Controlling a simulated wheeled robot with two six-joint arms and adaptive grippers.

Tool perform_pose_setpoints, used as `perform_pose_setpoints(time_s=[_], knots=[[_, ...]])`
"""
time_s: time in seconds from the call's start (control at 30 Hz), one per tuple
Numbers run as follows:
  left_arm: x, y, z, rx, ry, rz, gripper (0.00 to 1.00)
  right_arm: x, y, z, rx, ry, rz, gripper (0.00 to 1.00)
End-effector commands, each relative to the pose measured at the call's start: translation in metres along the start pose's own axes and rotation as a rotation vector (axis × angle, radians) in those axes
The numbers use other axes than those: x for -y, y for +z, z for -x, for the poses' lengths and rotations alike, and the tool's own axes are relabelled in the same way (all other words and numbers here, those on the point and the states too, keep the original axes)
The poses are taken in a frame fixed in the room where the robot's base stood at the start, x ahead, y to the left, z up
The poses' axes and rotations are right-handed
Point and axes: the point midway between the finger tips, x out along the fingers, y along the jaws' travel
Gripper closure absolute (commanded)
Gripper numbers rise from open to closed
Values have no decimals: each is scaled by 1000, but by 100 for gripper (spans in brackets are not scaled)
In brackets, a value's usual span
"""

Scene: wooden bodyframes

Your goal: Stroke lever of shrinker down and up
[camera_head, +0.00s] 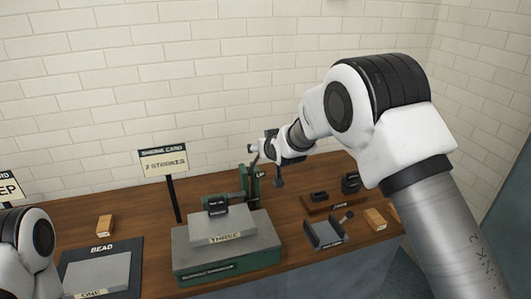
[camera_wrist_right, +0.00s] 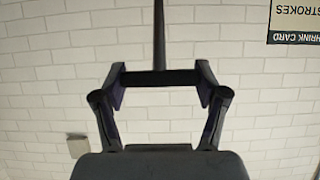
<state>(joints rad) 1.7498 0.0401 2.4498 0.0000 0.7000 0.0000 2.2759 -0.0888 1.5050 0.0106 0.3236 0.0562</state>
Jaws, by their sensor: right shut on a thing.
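The shrinker (camera_head: 243,192) is a green machine with an upright post and an UP label, on a grey and green base block (camera_head: 228,262). A grey plate marked THREE lies on the block in front of it. My right gripper (camera_head: 262,150) is above the shrinker's post, at the top of the lever. In the right wrist view, my right gripper (camera_wrist_right: 160,80) is shut on the lever's dark crossbar (camera_wrist_right: 160,77), with a thin rod (camera_wrist_right: 159,35) running from it. In the head view the gripper largely hides the handle. My left gripper is out of view; only part of my left arm shows.
A SHRINK CARD sign (camera_head: 163,162) on a post stands left of the shrinker. A BEAD mat (camera_head: 130,272) with a plate marked ONE lies at left. Wood blocks, a grey tray (camera_head: 325,235) and small dark parts sit at right. A tiled wall stands behind.

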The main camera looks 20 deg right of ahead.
Motion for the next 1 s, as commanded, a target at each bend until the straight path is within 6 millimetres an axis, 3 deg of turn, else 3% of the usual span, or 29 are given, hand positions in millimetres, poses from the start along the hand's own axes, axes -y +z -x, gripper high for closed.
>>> perform_pose_setpoints(time_s=[0.4, 0.43, 0.5, 0.83, 1.0], knots=[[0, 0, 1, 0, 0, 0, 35, 0, -8, 0, -13, 0, -1, 91], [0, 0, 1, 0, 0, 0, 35, 0, -8, 0, -13, 0, -1, 18], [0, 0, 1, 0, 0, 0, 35, 0, -7, 0, -12, 0, -1, 2], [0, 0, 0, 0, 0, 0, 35, 0, -4, 1, -4, 0, 0, 2], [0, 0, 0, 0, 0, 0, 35, 0, -4, 21, -3, 0, 0, 2]])
